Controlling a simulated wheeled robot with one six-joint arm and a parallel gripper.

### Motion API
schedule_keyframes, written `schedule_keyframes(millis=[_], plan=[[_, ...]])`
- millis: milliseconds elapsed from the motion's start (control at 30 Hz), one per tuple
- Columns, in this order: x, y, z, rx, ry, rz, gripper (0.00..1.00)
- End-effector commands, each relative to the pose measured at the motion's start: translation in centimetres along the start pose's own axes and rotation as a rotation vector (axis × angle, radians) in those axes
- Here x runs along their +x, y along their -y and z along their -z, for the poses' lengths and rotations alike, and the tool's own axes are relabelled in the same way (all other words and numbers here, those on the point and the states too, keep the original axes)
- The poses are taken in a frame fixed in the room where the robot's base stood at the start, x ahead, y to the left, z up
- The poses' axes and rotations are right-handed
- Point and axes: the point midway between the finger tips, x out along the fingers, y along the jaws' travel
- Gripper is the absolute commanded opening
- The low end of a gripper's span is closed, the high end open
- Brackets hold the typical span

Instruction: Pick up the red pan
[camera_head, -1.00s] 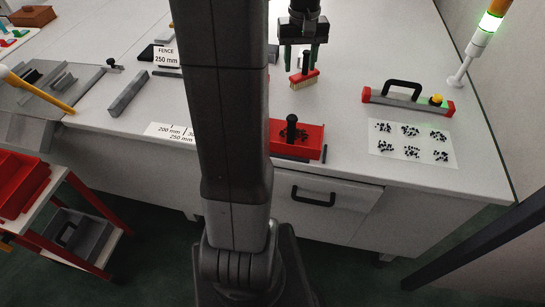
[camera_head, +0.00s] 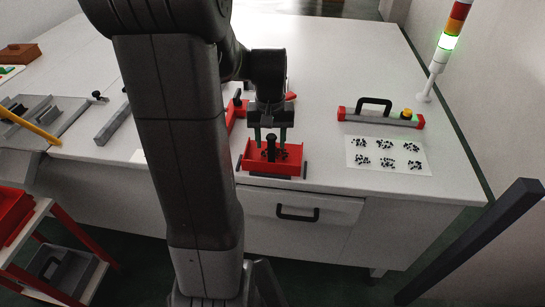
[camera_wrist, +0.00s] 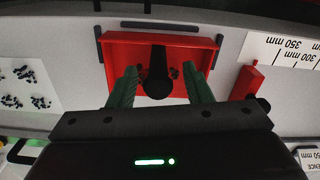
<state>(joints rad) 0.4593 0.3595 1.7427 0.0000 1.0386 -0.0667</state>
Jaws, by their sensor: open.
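The red pan (camera_head: 268,169) sits on the white bench near its front edge, between dark strips. It is a shallow red tray with dark bits in it and an upright black post (camera_head: 270,147) as a handle. My gripper (camera_head: 271,137) is open over the pan, pointing down. In the wrist view the red pan (camera_wrist: 130,55) lies ahead, and the green fingers of my gripper (camera_wrist: 159,72) stand on either side of the black post, apart from it. How far the fingertips are above the tray floor is hard to tell.
A red piece with a black knob (camera_head: 237,107) stands just left of the pan. A red brush (camera_head: 291,96) is mostly hidden behind my gripper. A red-ended bar with a handle (camera_head: 381,118) and a white dotted sheet (camera_head: 388,156) lie right. A light tower (camera_head: 447,42) stands back right.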

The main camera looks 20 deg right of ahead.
Motion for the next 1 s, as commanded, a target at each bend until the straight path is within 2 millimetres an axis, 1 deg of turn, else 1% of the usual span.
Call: schedule_keyframes(millis=[200, 300, 400, 600, 667, 700, 833, 867, 1000], plan=[[3.0, -0.2, 0.0, 0.000, 0.006, 0.000, 0.45], [4.1, -0.2, 0.1, 0.000, 0.003, 0.000, 0.45], [4.5, -0.2, 0.1, 0.000, 0.002, 0.000, 0.45], [4.6, -0.2, 0.1, 0.000, 0.000, 0.000, 0.45], [4.6, -0.2, 0.1, 0.000, 0.001, 0.000, 0.35], [4.5, -0.2, 0.1, 0.000, 0.001, 0.000, 0.28], [4.5, -0.2, 0.1, 0.000, 0.001, 0.000, 0.02], [4.5, -0.2, 0.1, 0.000, 0.001, 0.000, 0.00], [4.5, -0.2, 0.1, 0.000, 0.000, 0.000, 0.00]])
